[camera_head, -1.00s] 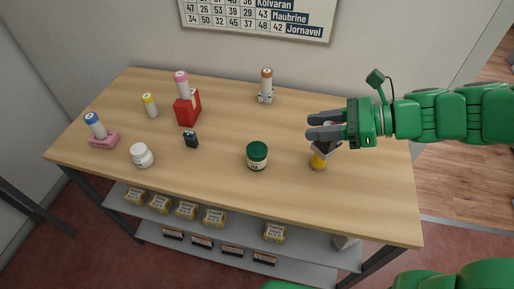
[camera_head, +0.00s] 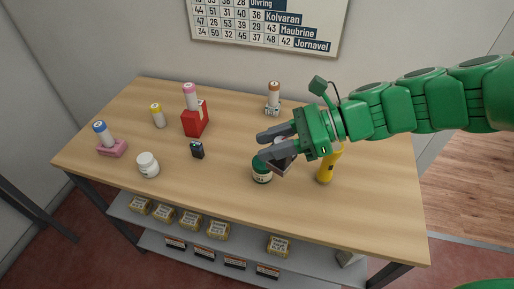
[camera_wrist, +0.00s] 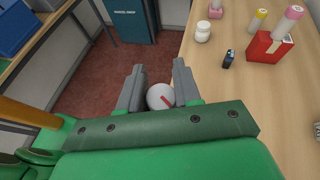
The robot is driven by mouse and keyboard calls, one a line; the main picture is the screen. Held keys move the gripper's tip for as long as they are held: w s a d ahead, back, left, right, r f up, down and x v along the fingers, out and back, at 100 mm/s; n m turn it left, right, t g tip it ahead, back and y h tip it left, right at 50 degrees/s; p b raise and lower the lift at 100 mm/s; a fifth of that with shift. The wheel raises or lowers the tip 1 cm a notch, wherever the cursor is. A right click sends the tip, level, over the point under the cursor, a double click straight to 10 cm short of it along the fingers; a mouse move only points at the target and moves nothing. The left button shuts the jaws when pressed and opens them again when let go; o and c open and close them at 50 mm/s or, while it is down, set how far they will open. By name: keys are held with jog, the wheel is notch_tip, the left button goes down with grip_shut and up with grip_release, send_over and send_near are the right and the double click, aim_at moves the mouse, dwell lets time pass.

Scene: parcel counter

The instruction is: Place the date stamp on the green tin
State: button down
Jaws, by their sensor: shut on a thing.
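The green tin (camera_head: 262,174), dark green with a pale label, stands upright near the front middle of the counter. My gripper (camera_head: 271,147) is just above and to the right of it in the head view. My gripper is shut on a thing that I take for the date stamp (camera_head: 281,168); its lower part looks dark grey. In the wrist view its round white top with a red mark (camera_wrist: 158,95) shows between the fingers. The held thing overlaps the tin's right edge in the head view; I cannot tell whether they touch. The tin is not visible in the wrist view.
A yellow bottle (camera_head: 325,172) stands right of the tin, partly behind my gripper. A small dark item (camera_head: 197,150) and a white jar (camera_head: 148,166) are to the left. A red box (camera_head: 193,124) and a brown-topped tube (camera_head: 274,94) stand farther back. The counter's right end is clear.

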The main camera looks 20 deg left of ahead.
jog(key=shift+w+a+f, duration=1.1)
jog(key=shift+w+f, duration=0.55)
jog(key=shift+f, duration=0.35)
jog(key=shift+w+a+f, duration=1.05)
jog(key=shift+w+f, duration=0.6)
jog(key=shift+f, duration=0.35)
jog(key=shift+w+a+f, duration=1.1)
jog(key=shift+w+f, duration=0.55)
jog(key=shift+f, duration=0.35)
jog(key=shift+f, duration=0.15)
jog(key=c, duration=0.8)
grip_release()
